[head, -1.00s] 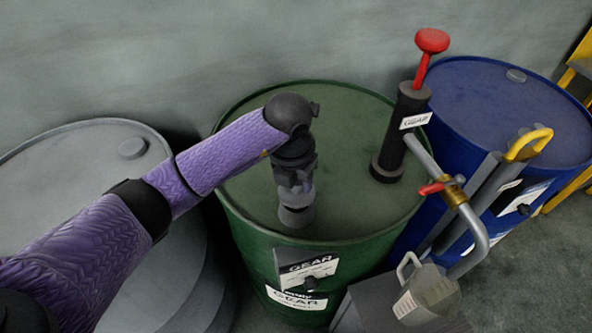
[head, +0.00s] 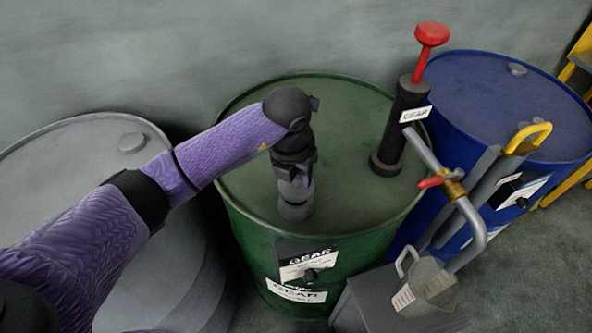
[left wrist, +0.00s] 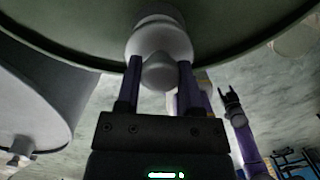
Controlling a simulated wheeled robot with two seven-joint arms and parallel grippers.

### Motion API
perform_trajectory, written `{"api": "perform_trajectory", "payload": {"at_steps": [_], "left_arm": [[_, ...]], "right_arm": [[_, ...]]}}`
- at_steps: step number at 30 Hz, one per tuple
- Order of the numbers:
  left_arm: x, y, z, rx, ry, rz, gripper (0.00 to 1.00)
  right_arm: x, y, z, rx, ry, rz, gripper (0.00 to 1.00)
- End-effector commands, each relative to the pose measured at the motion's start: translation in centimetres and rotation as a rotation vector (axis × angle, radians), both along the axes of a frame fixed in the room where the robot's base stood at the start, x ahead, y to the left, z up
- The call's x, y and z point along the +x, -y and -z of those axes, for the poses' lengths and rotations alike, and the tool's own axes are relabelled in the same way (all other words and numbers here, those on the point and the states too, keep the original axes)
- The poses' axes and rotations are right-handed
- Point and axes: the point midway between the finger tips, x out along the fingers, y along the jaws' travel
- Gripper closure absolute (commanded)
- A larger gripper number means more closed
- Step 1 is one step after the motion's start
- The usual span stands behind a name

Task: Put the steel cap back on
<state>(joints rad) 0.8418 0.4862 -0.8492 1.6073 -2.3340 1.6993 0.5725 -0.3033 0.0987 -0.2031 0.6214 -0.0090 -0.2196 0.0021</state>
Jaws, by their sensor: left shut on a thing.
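The steel cap (head: 296,209) is a grey, rounded piece at the green drum's lid (head: 340,150), in the front middle part of it. My left gripper (head: 297,182) points down over it. In the left wrist view, the two fingers are shut on the cap's knob (left wrist: 160,72), one on each side. The cap's wider part meets or nearly meets the green lid; I cannot tell whether it is seated. The opening beneath is hidden. My right gripper (left wrist: 231,97) shows small and open in the left wrist view, away from the drum.
A black hand pump (head: 402,130) with a red handle (head: 432,36) stands on the drum's right side, with a pipe and valve (head: 452,188). A clear jug (head: 425,287) sits below the spout. A blue drum (head: 500,100) is at right, a grey drum (head: 75,190) at left.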

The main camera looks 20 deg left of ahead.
Motion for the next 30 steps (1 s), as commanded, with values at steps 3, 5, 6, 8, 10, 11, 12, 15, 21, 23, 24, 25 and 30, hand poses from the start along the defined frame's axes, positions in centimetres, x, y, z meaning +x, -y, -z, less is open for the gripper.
{"api": "perform_trajectory", "payload": {"at_steps": [3,5,6,8,10,11,12,15,21,23,24,25,30], "left_arm": [[0.0,0.0,0.0,0.0,0.001,0.0,1.0],[0.0,0.0,0.0,0.0,0.0,0.0,1.0],[0.0,0.0,0.0,0.0,0.0,0.0,1.0],[0.0,0.0,0.0,0.0,0.0,0.0,1.0],[0.0,0.0,0.1,0.0,0.0,0.0,1.0],[0.0,0.0,0.2,0.0,0.0,0.0,1.0],[0.0,0.0,0.3,0.0,0.0,0.0,1.0],[0.0,0.0,0.7,0.0,0.0,0.0,1.0],[0.0,0.0,1.9,0.0,-0.001,0.0,1.0],[0.0,-0.1,2.2,0.0,-0.001,0.0,1.0],[0.0,-0.1,2.3,-0.001,0.0,0.0,1.0],[0.0,-0.1,2.4,-0.001,0.0,0.0,1.0],[0.0,0.0,2.4,-0.001,0.001,0.0,1.0]], "right_arm": [[0.0,0.0,0.0,0.0,-0.001,0.0,0.38],[0.0,0.0,0.0,0.0,-0.001,0.0,0.38],[0.0,0.0,0.0,0.0,-0.001,-0.001,0.38],[-0.1,0.0,0.0,0.0,-0.001,-0.002,0.38],[-0.1,0.0,0.1,-0.001,-0.002,-0.002,0.38],[-0.1,0.0,0.1,-0.001,-0.002,-0.002,0.38],[-0.1,0.0,0.2,-0.001,-0.002,-0.002,0.38],[-0.1,0.0,0.6,0.0,-0.003,-0.001,0.38],[-0.2,-0.1,1.4,0.001,-0.007,-0.001,0.38],[-0.3,-0.1,1.6,0.001,-0.007,-0.001,0.38],[-0.3,-0.1,1.7,0.002,-0.007,-0.001,0.38],[-0.3,-0.1,1.7,0.002,-0.007,-0.001,0.38],[-0.3,-0.1,1.7,0.003,-0.006,-0.002,0.38]]}}
